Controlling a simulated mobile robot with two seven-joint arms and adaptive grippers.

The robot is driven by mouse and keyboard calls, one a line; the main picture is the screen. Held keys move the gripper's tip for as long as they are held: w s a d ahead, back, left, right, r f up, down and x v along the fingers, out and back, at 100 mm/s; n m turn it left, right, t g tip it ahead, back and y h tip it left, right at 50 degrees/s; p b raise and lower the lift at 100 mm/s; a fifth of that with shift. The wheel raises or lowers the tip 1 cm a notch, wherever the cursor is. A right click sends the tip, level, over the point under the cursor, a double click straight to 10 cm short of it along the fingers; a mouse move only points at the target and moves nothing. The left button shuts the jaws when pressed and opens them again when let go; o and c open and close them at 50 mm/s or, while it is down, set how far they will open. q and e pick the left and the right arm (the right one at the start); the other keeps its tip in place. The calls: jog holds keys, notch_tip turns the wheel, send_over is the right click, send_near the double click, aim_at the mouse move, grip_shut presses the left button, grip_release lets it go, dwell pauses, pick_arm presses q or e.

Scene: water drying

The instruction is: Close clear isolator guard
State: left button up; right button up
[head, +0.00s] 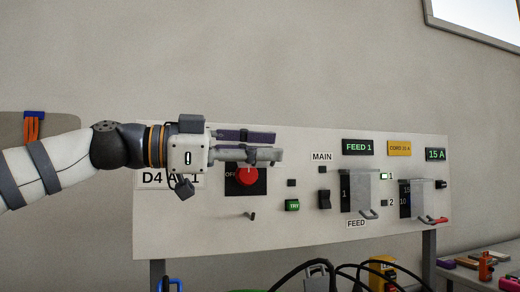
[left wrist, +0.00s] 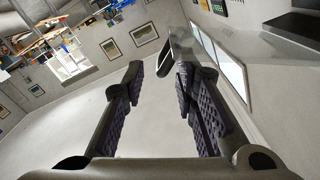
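My left gripper (head: 277,146) reaches in from the left in front of the white panel (head: 300,235). Its two fingers are level and apart, with nothing held between them, just above the red isolator knob (head: 248,178) on its dark plate marked OFF. In the left wrist view the padded fingers (left wrist: 159,72) are also spread. A grey piece with a dark oval (left wrist: 166,58) shows between and beyond their tips; I cannot tell what it is. I cannot clearly make out the clear guard; a small grey peg (head: 249,215) sticks out below the knob. My right gripper is out of view.
The panel also carries a green TRY button (head: 292,205), a black MAIN switch (head: 324,199) and two lever units (head: 360,192) at the right. Black cables (head: 340,267) loop below the panel. A table (head: 470,275) with small coloured items stands at lower right.

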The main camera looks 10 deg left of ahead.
pick_arm(q)
jog(key=v, duration=1.2)
jog(key=shift+y, duration=0.6)
jog(key=r+p, duration=0.1)
jog(key=s+d+r+p, duration=0.1)
jog(key=r, duration=0.1)
jog(key=s+r+p, duration=0.1)
jog(key=p, duration=0.1)
jog(key=shift+s+d+r, duration=0.2)
jog(key=shift+d, duration=0.15)
grip_shut()
jog(key=s+d+r+m+t+y+p, duration=0.1)
jog(key=s+d+r+t+y+p, duration=0.1)
jog(key=s+r+p, duration=0.25)
jog(key=w+d+f, duration=0.7)
jog(key=w, duration=0.2)
jog(key=shift+d+g+b, duration=0.15)
jog(key=shift+g+b, duration=0.15)
jog(key=shift+b, duration=0.1)
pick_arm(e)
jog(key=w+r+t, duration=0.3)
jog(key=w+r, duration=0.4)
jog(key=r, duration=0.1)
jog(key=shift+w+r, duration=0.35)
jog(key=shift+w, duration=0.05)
